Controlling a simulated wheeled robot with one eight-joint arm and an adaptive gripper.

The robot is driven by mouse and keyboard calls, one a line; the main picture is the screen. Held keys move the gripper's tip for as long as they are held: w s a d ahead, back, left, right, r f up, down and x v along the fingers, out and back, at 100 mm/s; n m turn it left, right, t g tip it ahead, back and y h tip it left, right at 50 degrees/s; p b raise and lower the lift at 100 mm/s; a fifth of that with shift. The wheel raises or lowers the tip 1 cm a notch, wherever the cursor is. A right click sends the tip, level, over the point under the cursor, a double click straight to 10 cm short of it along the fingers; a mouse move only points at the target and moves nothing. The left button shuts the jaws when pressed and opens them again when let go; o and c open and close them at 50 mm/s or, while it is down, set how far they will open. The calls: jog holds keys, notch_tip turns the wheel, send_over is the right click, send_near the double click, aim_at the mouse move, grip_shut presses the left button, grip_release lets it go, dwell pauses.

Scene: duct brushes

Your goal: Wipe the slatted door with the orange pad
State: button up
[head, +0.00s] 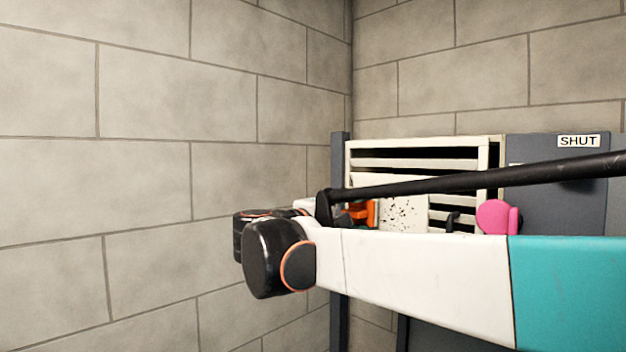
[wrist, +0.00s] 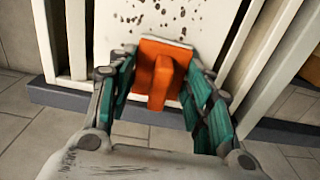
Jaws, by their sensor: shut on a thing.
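The orange pad (wrist: 158,75) is held between the teal fingers of my gripper (wrist: 162,70), which is shut on it. The pad's raised grip faces the wrist camera. The pad also shows in the head view (head: 370,212), partly hidden by my arm. The white slatted door (head: 415,163) stands in the corner. Its flat speckled panel (head: 403,214) has dark spots, which also show in the wrist view (wrist: 185,16), just beyond the pad's top edge. I cannot tell whether the pad touches the panel. My arm hides the door's lower part in the head view.
A dark grey panel with a SHUT sign (head: 578,141) stands right of the door. A pink rounded thing (head: 494,217) shows near the door's right edge. A dark post (head: 339,165) borders the door's left side. Block walls (head: 140,120) close the corner.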

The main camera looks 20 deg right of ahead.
jog(key=shift+s+d, duration=0.2)
jog(key=shift+d, duration=0.3)
